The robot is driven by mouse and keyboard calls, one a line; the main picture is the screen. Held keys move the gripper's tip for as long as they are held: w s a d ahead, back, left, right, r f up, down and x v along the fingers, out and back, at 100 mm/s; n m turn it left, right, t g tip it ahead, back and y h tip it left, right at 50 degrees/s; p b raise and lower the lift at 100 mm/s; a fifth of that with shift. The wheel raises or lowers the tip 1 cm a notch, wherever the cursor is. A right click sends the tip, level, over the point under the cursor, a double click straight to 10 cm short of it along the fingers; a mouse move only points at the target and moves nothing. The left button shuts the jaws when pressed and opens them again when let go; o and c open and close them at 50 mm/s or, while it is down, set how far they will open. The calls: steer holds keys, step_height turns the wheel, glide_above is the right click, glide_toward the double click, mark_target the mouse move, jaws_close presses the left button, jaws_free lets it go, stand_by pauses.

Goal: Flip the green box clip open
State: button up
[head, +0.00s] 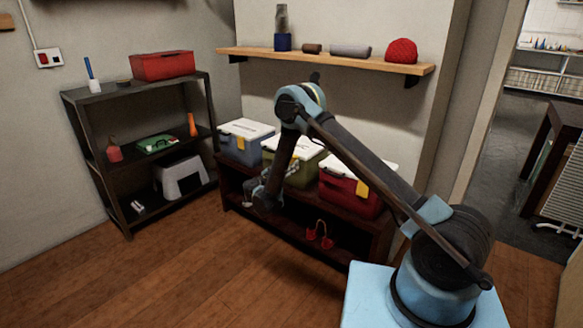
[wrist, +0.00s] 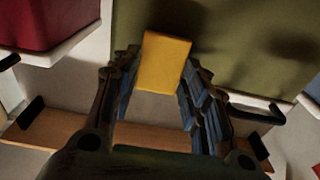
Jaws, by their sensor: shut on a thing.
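The green box (head: 309,170) with a white lid sits between two other boxes on the dark low cabinet. In the wrist view its green front (wrist: 245,35) fills the upper part. The yellow clip (wrist: 166,61) stands out from that front, between the two fingers of my gripper (wrist: 162,70). My gripper is shut on the clip, one ribbed finger on each side. In the head view my gripper is in front of the green box, and my arm partly hides the box. The exact contact is too small to judge there.
A blue box (head: 241,151) stands left of the green box and a red box (head: 342,197) right of it. A wooden wall shelf (head: 330,61) with small items runs above. A black shelf unit (head: 128,160) stands at the left. The wooden floor in front is clear.

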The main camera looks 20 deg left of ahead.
steer(key=shift+f+t+h, duration=0.25)
steer(key=shift+t+h, duration=0.15)
steer(key=shift+t, duration=0.5)
steer(key=o, duration=1)
steer(key=shift+o, duration=0.2)
steer(key=shift+s, duration=0.1)
steer(key=v, duration=1.2)
